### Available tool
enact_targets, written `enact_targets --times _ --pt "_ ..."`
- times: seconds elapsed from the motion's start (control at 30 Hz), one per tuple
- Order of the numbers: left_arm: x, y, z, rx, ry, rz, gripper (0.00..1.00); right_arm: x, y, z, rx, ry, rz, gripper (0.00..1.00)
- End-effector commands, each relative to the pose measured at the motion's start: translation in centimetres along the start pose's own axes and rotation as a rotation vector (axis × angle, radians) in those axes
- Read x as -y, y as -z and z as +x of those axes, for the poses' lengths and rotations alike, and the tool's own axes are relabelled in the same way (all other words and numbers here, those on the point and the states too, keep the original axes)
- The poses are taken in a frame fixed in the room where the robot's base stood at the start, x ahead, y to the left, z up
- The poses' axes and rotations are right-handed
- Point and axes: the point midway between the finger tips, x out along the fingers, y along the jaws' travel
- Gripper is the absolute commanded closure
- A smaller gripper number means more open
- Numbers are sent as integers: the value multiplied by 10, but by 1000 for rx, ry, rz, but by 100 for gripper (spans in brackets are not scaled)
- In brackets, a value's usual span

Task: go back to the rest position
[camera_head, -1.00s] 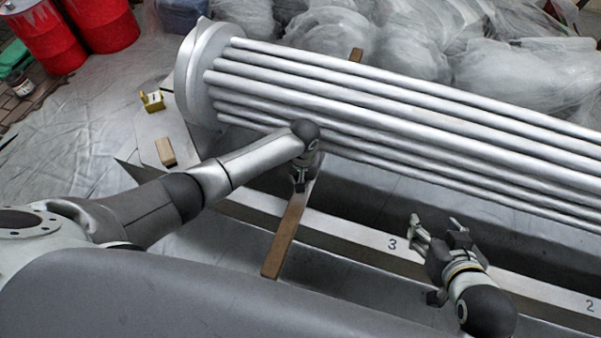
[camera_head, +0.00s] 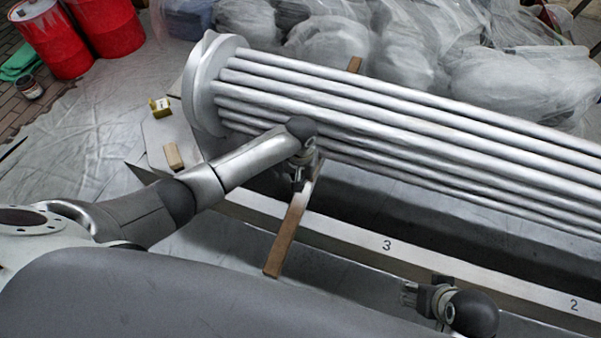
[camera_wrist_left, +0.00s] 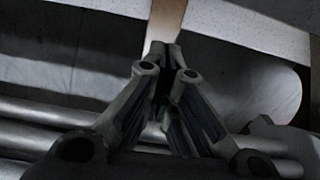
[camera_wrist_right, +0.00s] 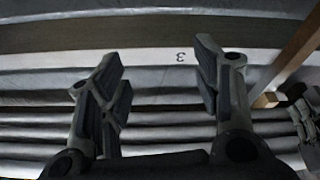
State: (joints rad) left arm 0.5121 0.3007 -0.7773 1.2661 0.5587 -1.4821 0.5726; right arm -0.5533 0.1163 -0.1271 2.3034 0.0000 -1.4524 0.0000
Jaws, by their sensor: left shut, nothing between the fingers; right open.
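My left gripper (camera_head: 298,180) hangs over the wooden bar (camera_head: 286,236), beside the near side of the tube bundle (camera_head: 400,125). In the left wrist view its fingers (camera_wrist_left: 167,58) are closed together with nothing between them, over the wood. My right gripper (camera_head: 408,292) is low at the right, on the near side of the metal beam (camera_head: 450,262) marked 3 and 2. In the right wrist view its fingers (camera_wrist_right: 160,68) are spread wide and empty, with the beam's 3 and the tubes behind. In the head view its fingertips are small and partly hidden.
The tube bundle ends in a round flange (camera_head: 208,85) at the left. A small wooden block (camera_head: 173,157) and a yellow item (camera_head: 159,107) lie near it. Red drums (camera_head: 105,27) and sheet-wrapped bundles (camera_head: 400,65) stand behind. Sheeted floor (camera_head: 95,150) at left is mostly clear.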

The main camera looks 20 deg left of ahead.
Motion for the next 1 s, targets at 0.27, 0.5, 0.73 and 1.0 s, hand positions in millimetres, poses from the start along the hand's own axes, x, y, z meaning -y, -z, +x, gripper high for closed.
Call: enact_targets --times 0.27,0.5,0.73,1.0 --pt "0 0 -21 -1 0 0 100 2 -4 27 13 3 -2 42" --pt "0 0 -24 -1 0 0 100 2 -4 33 14 3 -2 42" --pt "-9 -12 -18 -5 -22 25 100 2 -5 33 15 4 -2 42" --pt "-42 -75 -3 -78 -136 131 100 2 -5 33 15 4 -2 42"
